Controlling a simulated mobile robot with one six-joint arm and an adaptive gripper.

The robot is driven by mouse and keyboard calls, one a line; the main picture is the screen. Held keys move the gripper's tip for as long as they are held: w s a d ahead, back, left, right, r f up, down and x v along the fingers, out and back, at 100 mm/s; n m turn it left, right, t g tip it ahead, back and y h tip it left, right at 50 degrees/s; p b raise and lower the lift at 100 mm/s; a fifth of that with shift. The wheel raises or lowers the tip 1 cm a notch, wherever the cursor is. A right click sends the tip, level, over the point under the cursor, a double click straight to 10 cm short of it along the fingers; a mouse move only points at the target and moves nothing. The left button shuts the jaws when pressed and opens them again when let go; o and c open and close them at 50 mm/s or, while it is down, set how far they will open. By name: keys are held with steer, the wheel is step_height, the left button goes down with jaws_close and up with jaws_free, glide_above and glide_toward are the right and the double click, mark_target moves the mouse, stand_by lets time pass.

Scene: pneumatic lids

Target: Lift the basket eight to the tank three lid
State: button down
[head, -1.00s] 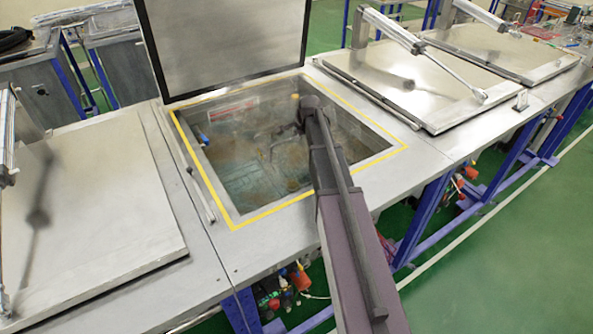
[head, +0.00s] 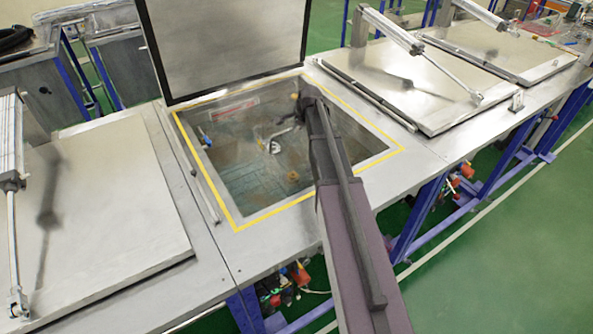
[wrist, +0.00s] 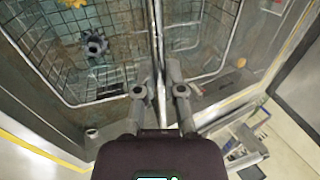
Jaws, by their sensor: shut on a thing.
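A wire basket (wrist: 120,92) shows in the wrist view, with a dark gear-like part (wrist: 95,44) and a yellow part (wrist: 75,3) in it. My gripper (wrist: 160,78) is shut on the basket at an upright bar by its rim. In the head view my arm reaches over the open tank (head: 238,221), framed by a yellow line, and hides most of the gripper and basket. This tank's lid (head: 225,40) stands raised behind it. Closed lids (head: 95,215) (head: 425,85) lie to the left and right. No tank or basket numbers are readable.
Grey pneumatic cylinders (head: 390,28) with rods stand over the closed lids. The tank's walls surround the basket closely. A round orange-yellow item (wrist: 240,63) shows beyond the basket in the wrist view. Green floor (head: 500,240) lies clear in front.

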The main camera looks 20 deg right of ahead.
step_height(320, 180, up, 16)
steer(key=p, duration=1.5)
stand_by(0.6)
steer(key=shift+f, duration=0.25)
stand_by(4.0)
